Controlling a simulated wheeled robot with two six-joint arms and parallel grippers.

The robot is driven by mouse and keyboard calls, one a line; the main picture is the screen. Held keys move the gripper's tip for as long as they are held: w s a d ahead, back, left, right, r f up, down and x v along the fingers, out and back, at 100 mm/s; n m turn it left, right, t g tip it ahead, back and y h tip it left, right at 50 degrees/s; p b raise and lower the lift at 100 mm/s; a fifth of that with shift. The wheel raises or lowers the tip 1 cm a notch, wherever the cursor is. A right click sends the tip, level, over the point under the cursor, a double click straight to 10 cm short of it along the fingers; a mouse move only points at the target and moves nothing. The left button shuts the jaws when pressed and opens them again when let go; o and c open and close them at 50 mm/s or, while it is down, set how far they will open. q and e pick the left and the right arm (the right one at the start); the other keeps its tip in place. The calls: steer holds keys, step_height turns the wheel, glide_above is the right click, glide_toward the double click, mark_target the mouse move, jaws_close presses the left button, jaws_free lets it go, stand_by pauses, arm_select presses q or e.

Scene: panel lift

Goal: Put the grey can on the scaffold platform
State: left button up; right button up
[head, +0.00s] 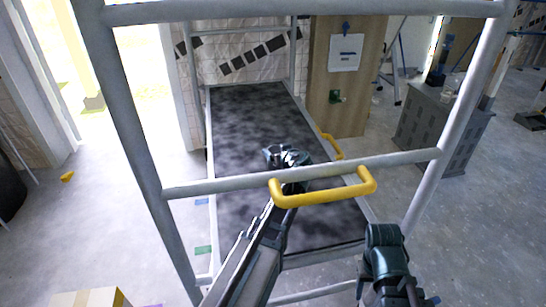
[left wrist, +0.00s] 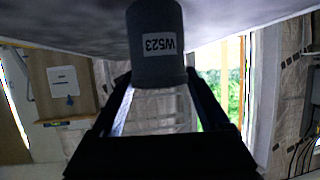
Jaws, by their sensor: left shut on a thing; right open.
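The grey can (left wrist: 156,45) has a white label reading W523, upside down in the left wrist view. My left gripper (left wrist: 152,88) is shut on it, with a finger at each side. In the head view my left gripper (head: 287,157) is over the scaffold platform (head: 252,112), a dark mottled deck, beyond the near rail. The can is hard to tell from the gripper there. I cannot tell whether its base touches the deck. My right gripper (head: 412,294) is low at the right, outside the scaffold, open; its fingers show poorly.
Grey scaffold rails (head: 300,174) and posts (head: 132,150) frame the deck. A yellow handle (head: 325,194) is at the near rail, another (head: 333,146) at the deck's right edge. A grey cabinet (head: 440,125) stands right. A cardboard box (head: 90,297) is bottom left. The deck's far part is bare.

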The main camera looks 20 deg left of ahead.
arm_select(q)
steer(key=shift+f, duration=0.55)
steer(key=shift+r, duration=0.15)
arm_select(e)
steer(key=shift+a+f, duration=0.2)
steer(key=shift+f, duration=0.2)
arm_select(q)
steer(key=o, duration=1.5)
steer(key=shift+c, duration=0.2)
arm_select(e)
steer(key=shift+f, duration=0.15)
arm_select(q)
steer(key=shift+r, duration=0.15)
steer(key=p+v, duration=0.4)
steer(key=v, duration=0.8)
steer(key=shift+p, duration=0.35)
arm_select(e)
step_height(320, 180, up, 5)
steer(key=shift+f, duration=0.1)
